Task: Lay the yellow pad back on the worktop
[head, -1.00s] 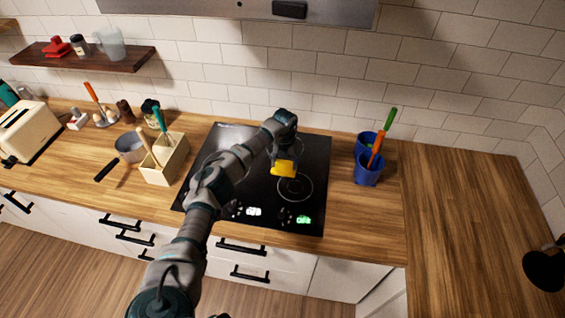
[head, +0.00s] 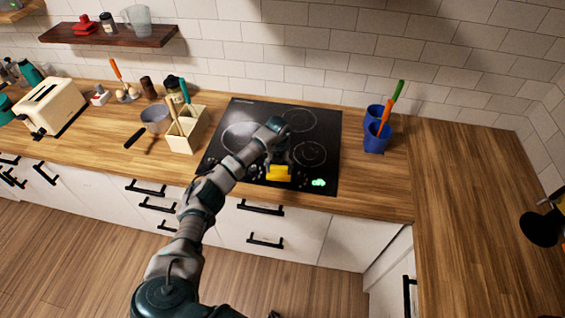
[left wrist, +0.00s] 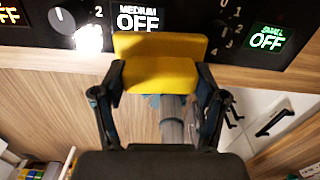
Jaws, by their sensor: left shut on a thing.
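The yellow pad (head: 279,173) is at the front edge of the black cooktop (head: 325,150) in the head view. My left gripper (head: 278,163) is shut on the pad. In the left wrist view the pad (left wrist: 160,70) sits between the two fingertips (left wrist: 160,85), in front of the cooktop's knob panel with its "OFF" displays. Whether the pad touches the cooktop I cannot tell. The wooden worktop (head: 370,205) runs along the front and both sides of the cooktop. My right gripper is not in view.
The right-hand worktop (head: 465,210) is mostly clear. White drawers (head: 270,225) with black handles lie below.

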